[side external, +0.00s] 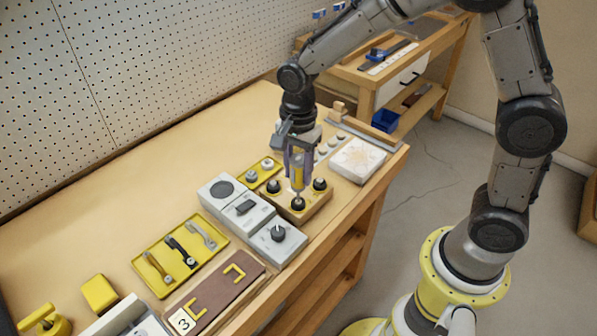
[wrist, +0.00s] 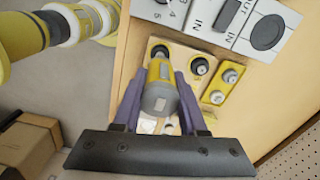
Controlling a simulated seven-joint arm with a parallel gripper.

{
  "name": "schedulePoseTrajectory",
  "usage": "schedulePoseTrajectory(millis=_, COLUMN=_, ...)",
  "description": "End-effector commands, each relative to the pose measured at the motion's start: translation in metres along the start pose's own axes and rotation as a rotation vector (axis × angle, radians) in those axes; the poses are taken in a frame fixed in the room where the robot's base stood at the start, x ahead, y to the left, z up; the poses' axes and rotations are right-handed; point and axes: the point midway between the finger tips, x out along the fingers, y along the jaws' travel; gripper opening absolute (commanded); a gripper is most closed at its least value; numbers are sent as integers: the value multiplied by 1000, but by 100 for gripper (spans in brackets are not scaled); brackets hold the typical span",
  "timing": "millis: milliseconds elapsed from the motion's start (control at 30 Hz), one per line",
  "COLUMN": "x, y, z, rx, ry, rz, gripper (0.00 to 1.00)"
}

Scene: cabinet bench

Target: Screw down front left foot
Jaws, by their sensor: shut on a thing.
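My gripper (side external: 299,168), with purple fingers, is shut on a yellow and grey driver (wrist: 159,92) held upright. The driver's thin tip points down at a black foot (side external: 298,204) on a light wooden base (side external: 312,208). The tip seems to meet this foot, but I cannot tell for sure. The foot also shows beyond the driver in the wrist view (wrist: 160,52). Two more black feet stand on the base, one at left (side external: 273,186) and one at right (side external: 319,184). The driver's body and fingers hide part of the base in the wrist view.
A yellow tray (side external: 252,180) with two grey-topped pieces lies behind the base. Grey control boxes (side external: 277,240) stand close at left. A whitish block (side external: 357,160) lies at right. A yellow tray of handles (side external: 158,281) is farther left. The bench's back is clear.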

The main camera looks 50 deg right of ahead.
Motion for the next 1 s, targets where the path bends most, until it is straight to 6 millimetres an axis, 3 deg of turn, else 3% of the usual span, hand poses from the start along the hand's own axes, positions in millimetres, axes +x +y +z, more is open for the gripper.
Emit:
schedulePoseTrajectory(millis=700, x=-47, y=-1, z=0, rx=0, ry=0, rz=-6, gripper=0)
schedulePoseTrajectory(millis=1000, x=-53, y=0, z=0, rx=0, ry=0, rz=-3, gripper=0)
